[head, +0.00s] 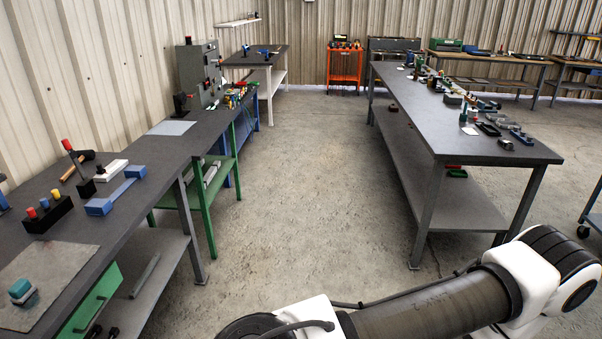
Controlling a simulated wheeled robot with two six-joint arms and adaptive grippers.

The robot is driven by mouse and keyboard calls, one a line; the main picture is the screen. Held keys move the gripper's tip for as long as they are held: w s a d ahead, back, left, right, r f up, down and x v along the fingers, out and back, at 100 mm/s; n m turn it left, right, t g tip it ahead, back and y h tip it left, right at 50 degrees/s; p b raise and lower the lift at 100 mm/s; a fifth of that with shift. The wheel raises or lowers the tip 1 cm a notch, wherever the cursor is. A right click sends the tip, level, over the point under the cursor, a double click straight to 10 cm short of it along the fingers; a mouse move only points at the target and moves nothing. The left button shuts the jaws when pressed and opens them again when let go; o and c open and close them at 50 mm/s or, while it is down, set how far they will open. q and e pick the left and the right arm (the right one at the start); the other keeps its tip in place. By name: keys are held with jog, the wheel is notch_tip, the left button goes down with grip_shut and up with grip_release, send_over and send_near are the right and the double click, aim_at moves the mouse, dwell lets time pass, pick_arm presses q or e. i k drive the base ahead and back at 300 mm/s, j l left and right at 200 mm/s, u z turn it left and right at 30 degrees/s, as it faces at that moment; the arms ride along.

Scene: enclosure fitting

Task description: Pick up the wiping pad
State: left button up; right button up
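A small teal block with a paler lower part, which looks like the wiping pad (20,289), lies on a grey mat (66,262). The mat is on the left workbench, at the lower left of the head view. Neither of my grippers is in view. Part of one of my arms crosses the bottom right of the picture, well apart from the pad.
A black block with coloured knobs (47,214), a blue bracket (115,190) and a hammer (75,167) stand behind the mat on the left bench. A long grey table (455,128) with parts is on the right. The concrete floor (300,190) between is clear.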

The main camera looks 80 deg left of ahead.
aim_at(21, 288)
jog(key=u, duration=4.25)
